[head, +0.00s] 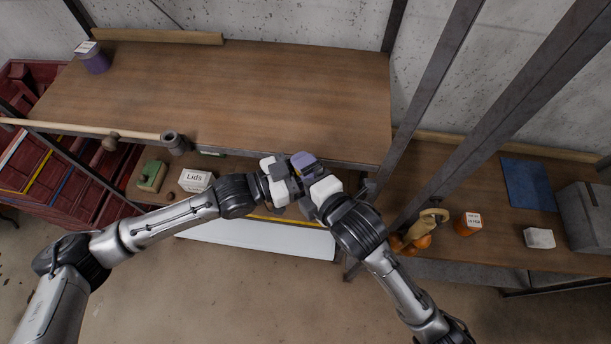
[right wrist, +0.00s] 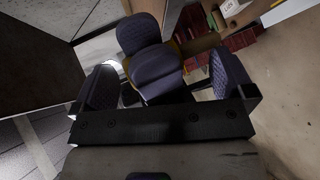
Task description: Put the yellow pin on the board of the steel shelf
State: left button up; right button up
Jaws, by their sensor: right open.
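My right gripper (head: 306,190) is open just in front of the front edge of the shelf board (head: 250,90), a brown wooden board with steel posts.
A purple canister (head: 95,62) stands at the board's far left; its middle is clear. Below are a white Lids box (head: 195,181) and a green object (head: 151,176). On the right bench are an orange jar (head: 467,224), a white block (head: 539,238) and a grey box (head: 585,220).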

jog(key=shift+w+a, duration=0.15)
jog(key=shift+c, duration=0.3)
jog(key=shift+f, duration=0.15)
jog(key=c, duration=1)
jog(key=o, duration=0.9)
jog(key=shift+o, duration=0.8)
